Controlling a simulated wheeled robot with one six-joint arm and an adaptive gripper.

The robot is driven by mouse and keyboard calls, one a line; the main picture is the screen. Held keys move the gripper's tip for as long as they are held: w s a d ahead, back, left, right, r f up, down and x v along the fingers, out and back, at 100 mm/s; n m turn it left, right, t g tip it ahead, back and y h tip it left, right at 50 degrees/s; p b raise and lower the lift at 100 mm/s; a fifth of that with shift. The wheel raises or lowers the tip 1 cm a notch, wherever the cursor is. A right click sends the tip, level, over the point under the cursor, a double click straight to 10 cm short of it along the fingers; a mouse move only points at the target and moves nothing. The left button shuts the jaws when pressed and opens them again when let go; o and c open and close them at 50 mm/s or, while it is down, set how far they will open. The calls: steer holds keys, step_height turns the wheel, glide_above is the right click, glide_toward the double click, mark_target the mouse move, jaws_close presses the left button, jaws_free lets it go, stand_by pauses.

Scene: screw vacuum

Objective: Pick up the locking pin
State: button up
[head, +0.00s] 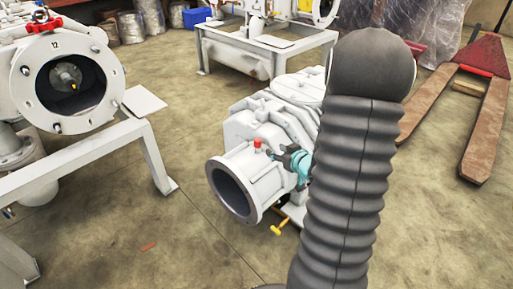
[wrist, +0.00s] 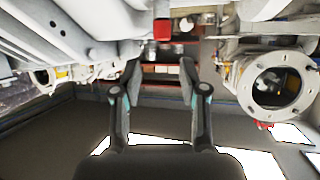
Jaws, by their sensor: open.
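A small red-capped pin, which I take to be the locking pin (head: 257,144), stands upright on top of the white pump's round front flange section (head: 228,172). Its red cap also shows at the top middle of the wrist view (wrist: 162,29), which looks upside down. My gripper (head: 284,158) is to the right of the pin in the head view, beside the pump body and apart from the pin. In the wrist view its two fingers (wrist: 160,68) are spread with nothing held between them. My arm hides part of the pump's right side.
A yellow handle (head: 279,228) shows low by the pump. A large flanged machine (head: 68,84) stands on a white frame at left. Another frame (head: 262,50) stands behind. A pallet jack (head: 485,125) is at right.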

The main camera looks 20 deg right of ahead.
mark_target(260, 143)
steer(key=x, duration=1.3)
steer(key=shift+w+a, duration=0.15)
steer(key=shift+w, duration=0.1)
jaws_close()
